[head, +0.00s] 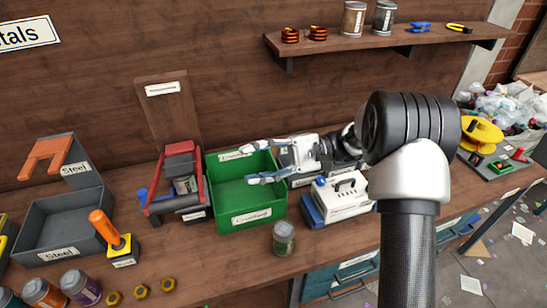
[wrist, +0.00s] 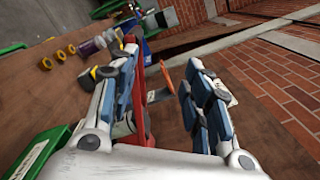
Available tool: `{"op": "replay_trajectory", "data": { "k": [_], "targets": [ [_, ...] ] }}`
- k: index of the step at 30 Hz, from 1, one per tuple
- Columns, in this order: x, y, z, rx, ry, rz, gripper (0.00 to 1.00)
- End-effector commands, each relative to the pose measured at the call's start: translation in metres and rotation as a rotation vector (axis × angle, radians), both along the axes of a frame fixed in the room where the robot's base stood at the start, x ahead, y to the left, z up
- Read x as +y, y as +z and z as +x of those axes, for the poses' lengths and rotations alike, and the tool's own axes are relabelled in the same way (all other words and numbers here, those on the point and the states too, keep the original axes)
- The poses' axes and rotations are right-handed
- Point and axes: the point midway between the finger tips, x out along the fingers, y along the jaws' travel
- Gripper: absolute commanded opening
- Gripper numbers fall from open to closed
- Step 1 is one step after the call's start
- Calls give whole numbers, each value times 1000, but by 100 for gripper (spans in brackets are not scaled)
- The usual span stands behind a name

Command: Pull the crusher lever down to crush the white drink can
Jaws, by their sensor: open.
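The can crusher (head: 180,208) stands on the bench left of the green bin, with a dark block at its top. Its red lever arms (head: 201,178) rise at the sides; a red bar (wrist: 139,95) also shows beside the left finger in the wrist view. A can-like shape (head: 186,185) sits inside the crusher, partly hidden; I cannot tell whether it is the white drink can. My gripper (head: 248,164) is open and empty above the green bin, right of the crusher, with its fingers pointing left. No contact with the lever is clear.
The green bin (head: 251,219) lies below my gripper. A white-and-blue device (head: 342,197) stands right of it. A lone can (head: 283,238) stands in front. An orange-handled lever (head: 105,227) and grey steel bin (head: 65,240) are left. A shelf (head: 390,42) hangs above.

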Motion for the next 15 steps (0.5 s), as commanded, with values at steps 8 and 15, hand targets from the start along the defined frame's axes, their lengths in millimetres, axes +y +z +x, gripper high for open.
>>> {"op": "replay_trajectory", "data": {
  "k": [8, 15],
  "targets": [
    [-20, 0, 5, 0, -1, -1, 44],
    [-35, 0, 9, 1, -2, -1, 44]
  ]
}}
